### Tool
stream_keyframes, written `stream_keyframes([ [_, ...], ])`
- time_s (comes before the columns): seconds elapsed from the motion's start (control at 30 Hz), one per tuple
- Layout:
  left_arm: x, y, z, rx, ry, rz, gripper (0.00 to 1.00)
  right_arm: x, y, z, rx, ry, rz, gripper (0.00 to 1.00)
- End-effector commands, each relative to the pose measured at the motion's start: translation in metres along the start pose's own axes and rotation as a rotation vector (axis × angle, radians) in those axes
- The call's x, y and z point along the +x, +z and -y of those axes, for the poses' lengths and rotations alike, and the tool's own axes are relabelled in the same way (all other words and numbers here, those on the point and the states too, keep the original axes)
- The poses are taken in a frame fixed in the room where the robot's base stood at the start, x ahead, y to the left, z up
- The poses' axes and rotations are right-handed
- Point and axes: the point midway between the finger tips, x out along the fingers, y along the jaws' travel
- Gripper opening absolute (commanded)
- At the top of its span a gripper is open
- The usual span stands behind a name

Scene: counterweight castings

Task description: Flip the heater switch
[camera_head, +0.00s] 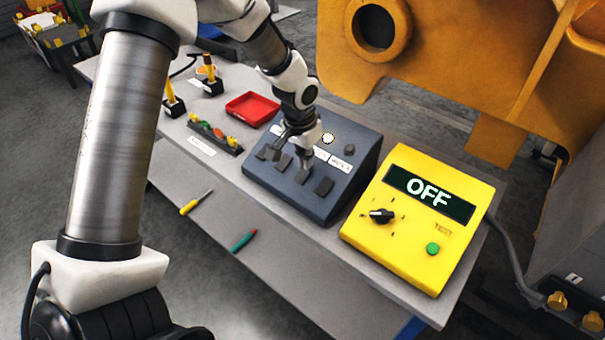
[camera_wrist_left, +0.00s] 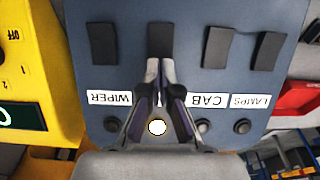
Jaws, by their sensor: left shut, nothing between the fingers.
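The grey-blue switch panel (camera_head: 290,193) stands on the bench with a row of dark rocker switches, labels and round lamps. The wrist view shows the labels WIPER (camera_wrist_left: 109,98), CAB (camera_wrist_left: 207,101) and LAMPS (camera_wrist_left: 250,102). The label of the rocker (camera_wrist_left: 160,36) between WIPER and CAB is hidden behind my fingers; no HEATER label is readable. The lamp (camera_wrist_left: 157,127) in that column is lit white; the others are dark. My left gripper (camera_head: 306,168) is shut and empty, fingertips at that rocker's edge; I cannot tell if they touch. My right gripper is out of view.
A yellow box (camera_head: 394,252) reading OFF, with a black knob and green button, stands right of the panel. A red tray (camera_head: 252,108) and a small rack (camera_head: 214,137) are to the left. A large orange casting (camera_head: 450,60) rises behind the bench.

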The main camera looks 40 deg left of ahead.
Motion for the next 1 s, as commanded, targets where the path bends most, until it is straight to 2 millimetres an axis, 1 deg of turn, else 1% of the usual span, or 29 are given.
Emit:
stream_keyframes([
  [0.47, 0.008, 0.001, 0.0, 0.0, 0.0, 0.001, 0.0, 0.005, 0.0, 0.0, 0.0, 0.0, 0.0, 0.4],
  [0.57, 0.005, 0.001, 0.0, 0.0, 0.0, 0.0, 0.0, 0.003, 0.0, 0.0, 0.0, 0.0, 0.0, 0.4],
  [1.0, -0.036, -0.005, 0.0, 0.0, 0.0, 0.0, 0.0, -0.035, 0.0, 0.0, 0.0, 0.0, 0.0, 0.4],
])
